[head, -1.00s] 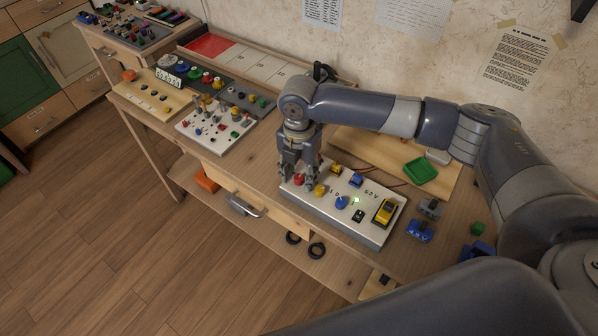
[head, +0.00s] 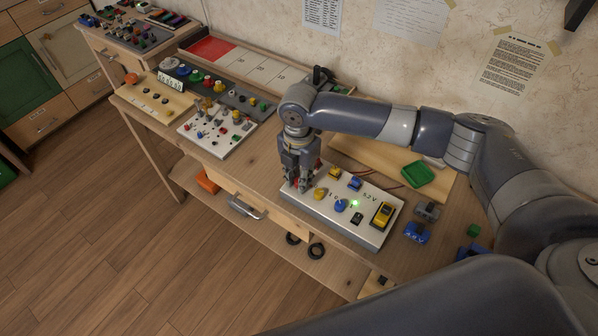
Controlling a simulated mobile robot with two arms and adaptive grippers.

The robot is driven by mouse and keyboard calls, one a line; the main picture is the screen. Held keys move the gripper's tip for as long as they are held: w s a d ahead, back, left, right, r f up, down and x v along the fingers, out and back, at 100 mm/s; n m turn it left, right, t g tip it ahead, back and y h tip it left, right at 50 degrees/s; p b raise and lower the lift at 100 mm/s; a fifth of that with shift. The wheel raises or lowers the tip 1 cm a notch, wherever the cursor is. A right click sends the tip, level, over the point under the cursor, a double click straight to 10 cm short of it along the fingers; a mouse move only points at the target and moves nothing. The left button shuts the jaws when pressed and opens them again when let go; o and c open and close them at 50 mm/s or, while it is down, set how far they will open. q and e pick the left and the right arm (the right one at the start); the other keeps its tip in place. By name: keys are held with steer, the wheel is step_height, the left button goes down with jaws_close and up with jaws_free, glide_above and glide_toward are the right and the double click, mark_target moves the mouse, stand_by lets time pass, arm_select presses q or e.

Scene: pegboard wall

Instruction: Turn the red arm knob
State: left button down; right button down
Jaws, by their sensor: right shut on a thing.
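A white control panel (head: 322,211) sits on the bench, with yellow, blue and red controls. The red arm knob (head: 296,182) is at its left end, mostly hidden by my right gripper (head: 301,186). This gripper points down and is shut on the red knob; only bits of red show around the fingers. A yellow knob (head: 320,194) stands right beside the fingers. My left gripper is not in view.
A second white panel (head: 207,139) with small switches and a grey strip of coloured knobs (head: 223,91) lie to the left. A green tray (head: 417,174) and blue blocks (head: 417,233) lie to the right. A drawer handle (head: 246,207) sticks out below the bench front.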

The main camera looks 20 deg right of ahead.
steer(key=m+p, duration=0.4)
steer(key=p, duration=0.1)
steer(key=m+p, duration=0.2)
steer(key=shift+s+r, duration=0.1)
steer(key=shift+r, duration=0.15)
steer(key=shift+f+m+p, duration=0.2)
steer(key=shift+m+p, duration=1.75)
steer(key=shift+m, duration=0.25)
steer(key=c, duration=1.4)
jaws_free()
steer(key=shift+r, duration=0.1)
step_height(320, 180, up, 12)
steer(key=shift+f, duration=0.15)
